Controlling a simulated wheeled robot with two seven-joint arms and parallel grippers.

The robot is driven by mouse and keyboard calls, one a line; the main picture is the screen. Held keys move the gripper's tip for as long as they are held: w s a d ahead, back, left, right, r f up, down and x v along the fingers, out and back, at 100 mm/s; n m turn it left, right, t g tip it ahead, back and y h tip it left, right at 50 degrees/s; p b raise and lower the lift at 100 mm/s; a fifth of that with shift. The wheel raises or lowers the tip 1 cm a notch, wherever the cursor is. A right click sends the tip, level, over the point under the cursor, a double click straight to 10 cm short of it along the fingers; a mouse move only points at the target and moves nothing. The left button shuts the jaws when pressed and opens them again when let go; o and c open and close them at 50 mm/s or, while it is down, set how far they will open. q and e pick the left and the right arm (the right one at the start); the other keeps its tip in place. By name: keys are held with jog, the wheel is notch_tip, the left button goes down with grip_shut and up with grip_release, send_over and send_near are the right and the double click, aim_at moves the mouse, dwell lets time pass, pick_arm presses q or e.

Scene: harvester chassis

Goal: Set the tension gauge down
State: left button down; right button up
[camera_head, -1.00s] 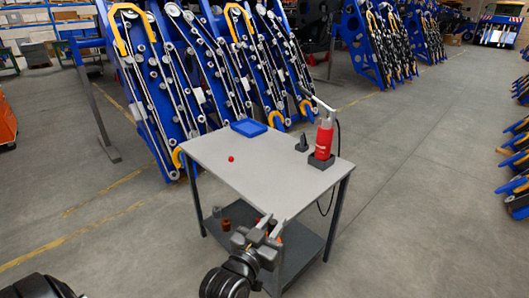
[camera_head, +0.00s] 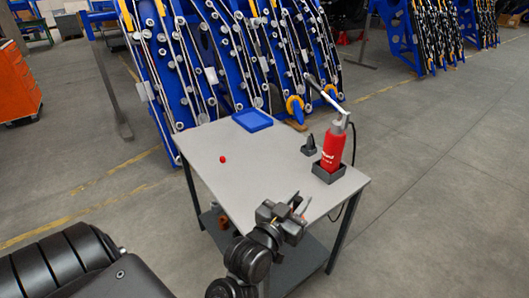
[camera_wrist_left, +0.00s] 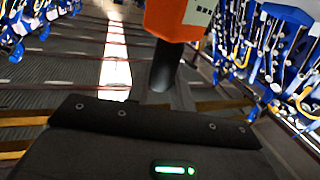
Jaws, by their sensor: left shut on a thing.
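The tension gauge (camera_wrist_left: 178,18) shows in the left wrist view as an orange body with a white label and a dark stem below it, cut off by the top edge. My left gripper (camera_head: 299,204) is shut on it. In the head view the gripper is at the near edge of the grey tabletop (camera_head: 245,172), and only a small reddish-orange bit shows at its fingers. Most of the gauge is hidden there, and I cannot tell whether it touches the table. My right gripper is not in view.
A red bottle-like tool (camera_head: 334,148) with a lever stands in a dark holder at the table's right. Beside it is a small black stand (camera_head: 309,146). A blue tray (camera_head: 252,120) and a red ball (camera_head: 222,159) lie farther left. The tabletop's middle is clear.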

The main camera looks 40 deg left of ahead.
pick_arm(q)
jog(key=s+a+r+n+y+p, duration=0.15)
jog(key=a+r, duration=0.25)
jog(key=a, duration=0.7)
jog(key=s+a+r+p, duration=0.15)
jog(key=a+r, duration=0.25)
jog(key=a, duration=0.8)
jog(key=w+f, duration=1.2)
jog(key=w, duration=0.2)
jog(key=shift+w+a+f+p, duration=0.3)
jog(key=shift+w+a, duration=0.05)
jog(key=c, duration=1.2)
grip_release()
jog(key=shift+f, duration=0.1)
